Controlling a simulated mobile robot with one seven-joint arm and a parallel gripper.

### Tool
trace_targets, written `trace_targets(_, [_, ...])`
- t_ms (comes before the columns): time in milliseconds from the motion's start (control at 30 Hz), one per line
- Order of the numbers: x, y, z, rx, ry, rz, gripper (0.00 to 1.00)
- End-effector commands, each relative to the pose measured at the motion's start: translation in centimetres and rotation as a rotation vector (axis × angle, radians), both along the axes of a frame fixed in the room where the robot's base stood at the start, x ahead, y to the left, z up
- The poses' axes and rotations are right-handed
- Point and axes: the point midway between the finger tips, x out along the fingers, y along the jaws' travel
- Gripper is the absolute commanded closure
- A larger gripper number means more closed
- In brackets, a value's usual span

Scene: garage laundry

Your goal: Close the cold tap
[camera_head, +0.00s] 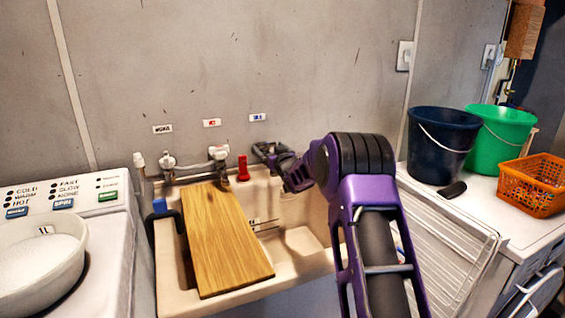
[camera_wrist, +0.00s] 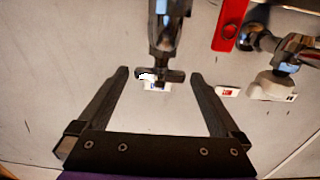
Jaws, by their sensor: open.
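The cold tap (camera_wrist: 165,35) is a dark metal tap with a cross-shaped handle (camera_wrist: 174,76), at the top centre of the wrist view. In the head view a blue label (camera_head: 258,117) is on the wall above it, and my gripper mostly hides the tap. My gripper (camera_wrist: 160,76) is open, with one finger on each side of the handle. Gaps show between the handle and both fingers in the wrist view. In the head view my gripper (camera_head: 272,156) is at the back right of the sink.
The sink (camera_head: 300,240) holds a wooden board (camera_head: 225,240) leaning across its left side. A red object (camera_head: 243,168) stands on the back rim beside another tap (camera_head: 219,155). A washing machine (camera_head: 110,240) is at left; blue (camera_head: 440,145) and green (camera_head: 497,135) buckets are at right.

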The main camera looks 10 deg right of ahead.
Motion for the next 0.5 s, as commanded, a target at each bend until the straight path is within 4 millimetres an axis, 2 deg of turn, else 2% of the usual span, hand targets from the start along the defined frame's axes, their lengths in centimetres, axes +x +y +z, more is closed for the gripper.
trace_targets(500, [-9.1, -1.7, 0.1, -0.001, 0.0, -0.001, 0.0])
